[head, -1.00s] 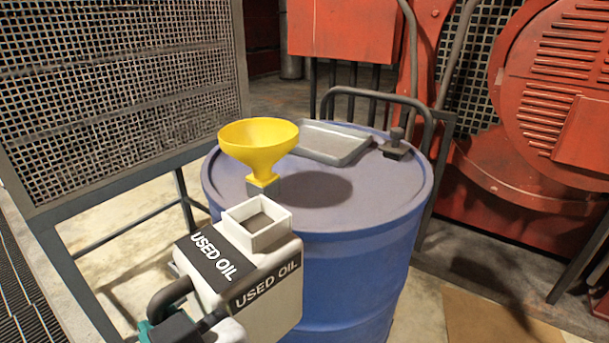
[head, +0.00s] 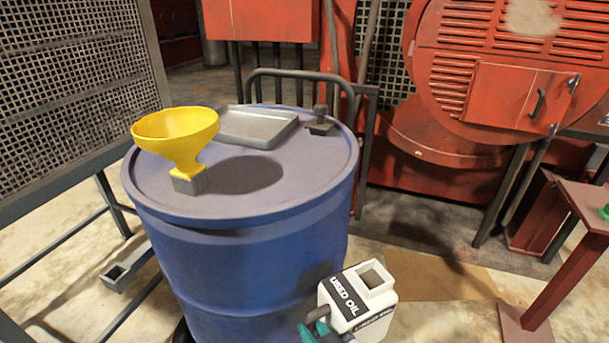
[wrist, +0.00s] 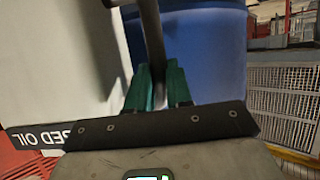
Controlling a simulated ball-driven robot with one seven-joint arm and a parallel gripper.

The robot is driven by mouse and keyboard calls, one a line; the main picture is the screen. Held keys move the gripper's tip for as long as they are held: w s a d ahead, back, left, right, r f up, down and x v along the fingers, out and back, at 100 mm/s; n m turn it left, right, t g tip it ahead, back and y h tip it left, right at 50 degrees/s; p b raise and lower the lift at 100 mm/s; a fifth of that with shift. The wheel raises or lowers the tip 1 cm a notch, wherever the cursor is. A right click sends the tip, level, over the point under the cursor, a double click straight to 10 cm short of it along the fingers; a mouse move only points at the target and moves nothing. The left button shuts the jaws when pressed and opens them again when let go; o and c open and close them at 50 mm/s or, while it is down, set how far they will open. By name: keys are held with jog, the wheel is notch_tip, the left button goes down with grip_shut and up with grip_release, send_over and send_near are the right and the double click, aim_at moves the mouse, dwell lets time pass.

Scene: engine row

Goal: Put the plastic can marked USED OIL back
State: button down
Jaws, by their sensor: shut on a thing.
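The white plastic can marked USED OIL (head: 374,298) is at the lower middle right of the head view, upright, with an open square neck on top. My gripper (head: 318,328) is at its left side, shut on the can's dark handle. In the wrist view the green fingers of my gripper (wrist: 158,88) close around the dark handle bar, and the white can (wrist: 60,70) fills the left side with part of its label. The can is in front of and to the right of the blue drum (head: 250,255). Its underside is out of frame.
On the drum top stand a yellow funnel (head: 176,135), a grey tray (head: 258,127) and a small dark fitting (head: 320,122). Red machinery (head: 500,75) is behind. A red stand (head: 560,260) is at the right. Open floor with a tan patch (head: 440,272) lies between.

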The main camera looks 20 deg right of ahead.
jog(key=d+f, duration=0.2)
jog(key=d+f+m+h, duration=0.1)
jog(key=d+f, duration=0.2)
jog(key=w+d+f+h, duration=0.1)
jog(key=d+f, duration=0.1)
jog(key=shift+w+d+f+m, duration=0.1)
jog(key=shift+d+f+m, duration=0.1)
jog(key=shift+f+m, duration=0.1)
jog(key=shift+d+r, duration=0.1)
jog(key=shift+r, duration=0.05)
